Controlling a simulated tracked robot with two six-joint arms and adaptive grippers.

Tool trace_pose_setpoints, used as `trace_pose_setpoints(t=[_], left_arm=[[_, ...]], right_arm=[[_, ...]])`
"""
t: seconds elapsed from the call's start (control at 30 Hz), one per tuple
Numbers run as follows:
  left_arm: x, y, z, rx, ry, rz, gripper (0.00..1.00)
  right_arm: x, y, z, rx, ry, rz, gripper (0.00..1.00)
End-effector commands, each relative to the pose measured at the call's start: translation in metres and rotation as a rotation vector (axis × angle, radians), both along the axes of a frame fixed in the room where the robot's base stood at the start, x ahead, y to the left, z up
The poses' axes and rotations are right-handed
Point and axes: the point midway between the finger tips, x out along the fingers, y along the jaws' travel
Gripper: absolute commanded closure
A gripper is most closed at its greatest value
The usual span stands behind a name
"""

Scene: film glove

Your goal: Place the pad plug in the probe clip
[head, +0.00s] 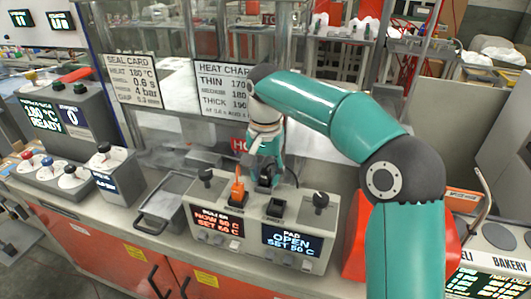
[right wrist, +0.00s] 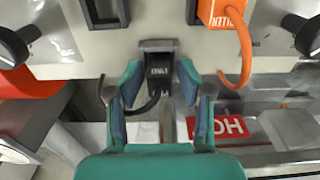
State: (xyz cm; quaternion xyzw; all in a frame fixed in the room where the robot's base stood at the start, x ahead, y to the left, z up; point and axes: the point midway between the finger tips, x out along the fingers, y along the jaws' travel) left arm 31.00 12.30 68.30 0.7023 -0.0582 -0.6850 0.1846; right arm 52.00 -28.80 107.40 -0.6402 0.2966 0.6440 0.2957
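In the head view the right gripper (head: 266,166) reaches down behind the box, hiding most of the plug. The pad socket (head: 276,208) is empty, and the pad display (head: 290,241) reads OPEN. My left gripper is not in view.
An orange roller plug (head: 238,190) stands beside the pad socket with its cable bending away. Black knobs (head: 319,201) rise at the box's sides. A metal tray (head: 165,202) lies left of the box. Glass and chart signs (head: 225,89) stand behind.

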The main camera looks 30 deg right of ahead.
Motion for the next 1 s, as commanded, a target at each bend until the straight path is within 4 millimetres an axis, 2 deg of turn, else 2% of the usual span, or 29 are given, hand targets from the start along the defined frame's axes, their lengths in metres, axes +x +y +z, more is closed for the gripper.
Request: trace_pose_setpoints(t=[0.17,0.43,0.6,0.77,1.0], left_arm=[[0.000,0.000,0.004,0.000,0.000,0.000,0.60],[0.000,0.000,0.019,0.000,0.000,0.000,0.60],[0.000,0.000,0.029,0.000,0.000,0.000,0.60],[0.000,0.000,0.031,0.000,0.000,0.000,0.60],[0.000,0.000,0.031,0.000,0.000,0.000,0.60]], right_arm=[[0.001,0.001,0.028,0.001,-0.007,0.000,0.53],[0.002,0.001,0.086,0.000,-0.008,0.000,0.53],[0.002,0.000,0.111,0.000,-0.005,0.001,0.53],[0.001,0.000,0.121,0.000,-0.004,0.000,0.53],[0.001,0.000,0.121,-0.001,-0.003,0.000,0.53]])
